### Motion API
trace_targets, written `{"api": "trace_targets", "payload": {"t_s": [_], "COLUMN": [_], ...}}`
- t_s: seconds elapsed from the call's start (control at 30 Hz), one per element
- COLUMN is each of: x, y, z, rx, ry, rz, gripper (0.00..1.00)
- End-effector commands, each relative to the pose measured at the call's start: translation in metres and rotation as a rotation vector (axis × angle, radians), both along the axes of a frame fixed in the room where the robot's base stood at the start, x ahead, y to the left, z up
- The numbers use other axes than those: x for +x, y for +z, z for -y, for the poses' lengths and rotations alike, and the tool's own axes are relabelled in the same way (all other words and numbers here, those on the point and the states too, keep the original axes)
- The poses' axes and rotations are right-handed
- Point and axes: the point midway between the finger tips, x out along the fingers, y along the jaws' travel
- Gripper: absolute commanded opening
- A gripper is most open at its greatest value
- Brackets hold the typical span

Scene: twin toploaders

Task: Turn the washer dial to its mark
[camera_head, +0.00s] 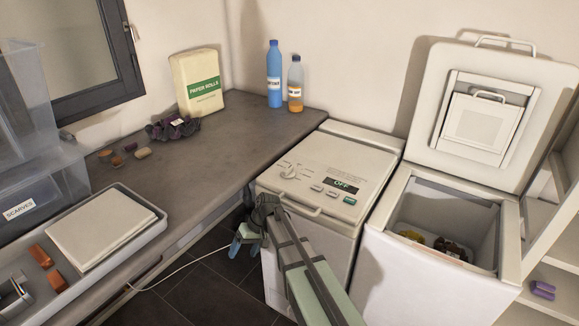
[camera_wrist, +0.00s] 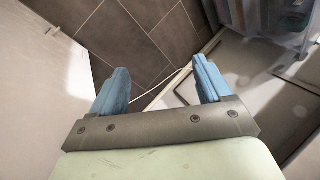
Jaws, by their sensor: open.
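The closed toploader (camera_head: 312,240) stands in the middle of the head view, with a control panel on its top. A round white dial (camera_head: 289,172) sits at the left of that panel, with small printed marks around it. A dark display (camera_head: 345,186) on the panel reads OFF. My gripper (camera_head: 243,247) has blue fingers and is in front of this machine, below and left of the dial, apart from it. In the wrist view my gripper (camera_wrist: 162,88) is open and empty above dark floor tiles. The dial is out of the wrist view.
The second toploader (camera_head: 440,284), at right, has its lid (camera_head: 478,110) raised and items inside. A white cord (camera_head: 180,268) runs near the floor.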

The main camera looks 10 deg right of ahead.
Motion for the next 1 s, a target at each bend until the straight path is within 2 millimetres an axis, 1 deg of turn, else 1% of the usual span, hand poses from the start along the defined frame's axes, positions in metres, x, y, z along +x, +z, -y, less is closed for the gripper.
{"api": "trace_targets", "payload": {"t_s": [0.03,0.17,0.2,0.27,0.3,0.4,0.5,0.6,0.77,0.87,0.97,1.0], "x": [0.013,0.040,0.048,0.059,0.066,0.078,0.087,0.094,0.105,0.111,0.116,0.119], "y": [0.017,0.058,0.073,0.095,0.110,0.141,0.169,0.192,0.222,0.237,0.253,0.260], "z": [-0.001,-0.002,-0.001,0.004,0.009,0.020,0.029,0.039,0.060,0.079,0.102,0.113], "rx": [0.008,0.035,0.052,0.085,0.111,0.168,0.210,0.235,0.220,0.175,0.108,0.078], "ry": [0.001,0.009,0.017,0.040,0.060,0.108,0.150,0.184,0.233,0.260,0.285,0.295], "rz": [0.037,0.131,0.164,0.219,0.257,0.346,0.425,0.493,0.563,0.580,0.585,0.586], "gripper": [0.79,0.79,0.79,0.79,0.79,0.79,0.79,0.79,0.79,0.79,0.79,0.79]}}
